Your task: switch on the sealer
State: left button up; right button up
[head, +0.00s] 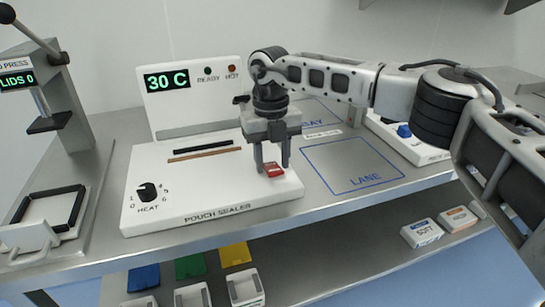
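The pouch sealer (220,190) is a white machine on the table, with a raised back panel. Its display (167,80) reads 30 C in green. The READY and HOT lamps beside it look dark. A black HEAT knob (148,192) is on its front left, with numbers around it. A red switch (273,169) is at its front right. My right gripper (273,165) points down right over the red switch, its two fingers apart with nothing held. I cannot tell whether a fingertip touches the switch. My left gripper is not in view.
A press with a lever and a LIDS 0 display (17,80) stands at the left. A blue-outlined LANE area (350,165) is empty. A white device with a blue knob (404,131) is behind my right arm. The lower shelf holds coloured bins and small boxes (422,233).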

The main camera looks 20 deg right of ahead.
aim_at(271, 165)
jog(key=shift+o, duration=0.5)
notch_tip(271, 165, up, 16)
jog(key=w, duration=0.1)
dwell(0.4)
